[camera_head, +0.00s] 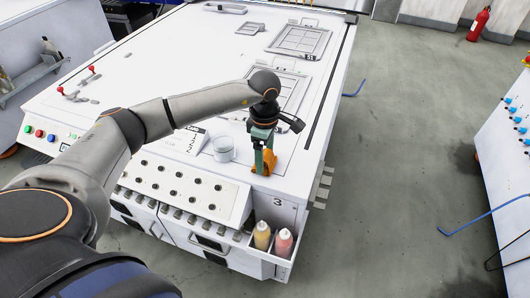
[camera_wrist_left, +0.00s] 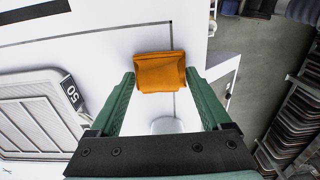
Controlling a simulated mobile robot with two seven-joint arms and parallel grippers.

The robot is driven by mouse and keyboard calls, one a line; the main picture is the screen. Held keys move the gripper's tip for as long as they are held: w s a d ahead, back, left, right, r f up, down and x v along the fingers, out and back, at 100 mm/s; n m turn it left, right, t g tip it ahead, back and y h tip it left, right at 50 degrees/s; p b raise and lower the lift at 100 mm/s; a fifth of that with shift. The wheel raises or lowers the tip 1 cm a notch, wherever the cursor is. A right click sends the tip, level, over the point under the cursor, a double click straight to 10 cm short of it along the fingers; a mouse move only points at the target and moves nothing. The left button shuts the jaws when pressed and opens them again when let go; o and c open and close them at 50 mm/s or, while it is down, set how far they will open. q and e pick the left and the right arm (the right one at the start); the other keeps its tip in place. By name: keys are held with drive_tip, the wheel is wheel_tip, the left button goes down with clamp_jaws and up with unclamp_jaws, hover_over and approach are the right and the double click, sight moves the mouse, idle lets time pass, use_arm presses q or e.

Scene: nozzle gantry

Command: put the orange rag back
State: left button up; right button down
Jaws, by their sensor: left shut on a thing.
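The orange rag (camera_head: 271,164) is at the near right corner of the white machine top, above the panel marked 3. My left gripper (camera_head: 264,166), with green fingers, points down and is shut on the rag. In the left wrist view the rag (camera_wrist_left: 160,72) spans the gap between the two green fingertips (camera_wrist_left: 160,78). I cannot tell whether the rag touches the white surface. My right gripper is not in view.
A pale cup (camera_head: 223,149) stands left of the gripper, beside a numbered sign (camera_head: 190,139). A yellow bottle (camera_head: 262,236) and a pink bottle (camera_head: 283,243) sit in a front corner holder. A framed grey panel (camera_head: 299,40) lies farther back.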

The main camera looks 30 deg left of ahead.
sight(265, 154)
use_arm(q)
drive_tip(key=shift+f, duration=0.15)
drive_tip(key=o, duration=1.1)
drive_tip(key=shift+o, duration=0.2)
wheel_tip(265, 154, up, 12)
drive_tip(key=b, duration=0.1)
drive_tip(key=shift+r, duration=0.2)
